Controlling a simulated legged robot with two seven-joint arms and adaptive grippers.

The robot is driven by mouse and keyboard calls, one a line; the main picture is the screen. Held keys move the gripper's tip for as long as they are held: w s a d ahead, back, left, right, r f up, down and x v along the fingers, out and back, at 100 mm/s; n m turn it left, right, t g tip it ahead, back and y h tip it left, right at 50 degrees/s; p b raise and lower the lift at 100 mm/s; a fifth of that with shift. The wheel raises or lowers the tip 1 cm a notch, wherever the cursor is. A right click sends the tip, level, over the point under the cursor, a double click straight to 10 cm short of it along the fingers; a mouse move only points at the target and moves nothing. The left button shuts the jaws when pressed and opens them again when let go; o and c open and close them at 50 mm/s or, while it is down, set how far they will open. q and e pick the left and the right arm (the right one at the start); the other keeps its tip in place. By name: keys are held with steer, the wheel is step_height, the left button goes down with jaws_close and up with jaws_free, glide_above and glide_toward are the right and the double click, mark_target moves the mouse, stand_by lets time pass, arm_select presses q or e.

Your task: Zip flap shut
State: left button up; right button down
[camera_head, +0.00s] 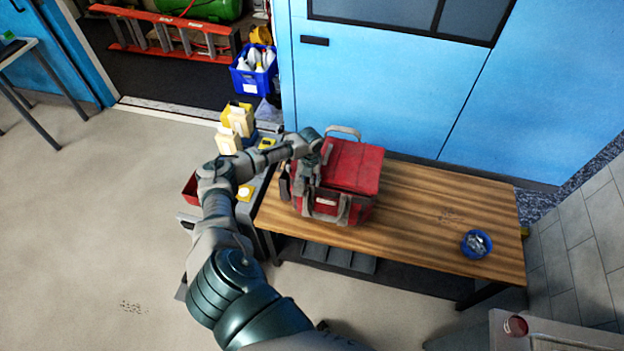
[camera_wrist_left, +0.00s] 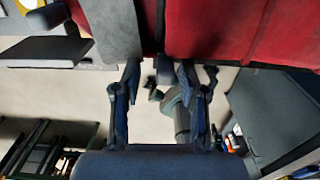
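A red bag (camera_head: 352,167) with grey trim and a grey handle stands upright on the wooden table, its flat red top facing up. My left gripper (camera_head: 316,168) is at the bag's left side, near the top edge. In the left wrist view the gripper (camera_wrist_left: 160,82) has its two fingers apart, pointing at the red and grey fabric (camera_wrist_left: 215,30). A small dark tab (camera_wrist_left: 165,70) shows at the fabric's edge between the fingertips; I cannot tell if it is the zip pull. Whether the fingers touch the bag is unclear. My right gripper is not in view.
The wooden table (camera_head: 425,215) is clear right of the bag, except for a blue bowl (camera_head: 476,243) with grey items. A grey cart (camera_head: 249,207) with yellow and cream containers stands left of the table. A blue wall (camera_head: 380,80) is behind.

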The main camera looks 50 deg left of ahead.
arm_select(q)
steer(key=shift+a, duration=0.15)
step_height(320, 180, up, 12)
steer(key=shift+f, duration=0.15)
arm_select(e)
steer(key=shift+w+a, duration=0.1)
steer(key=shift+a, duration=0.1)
arm_select(q)
steer(key=shift+w, duration=0.1)
stand_by(0.5)
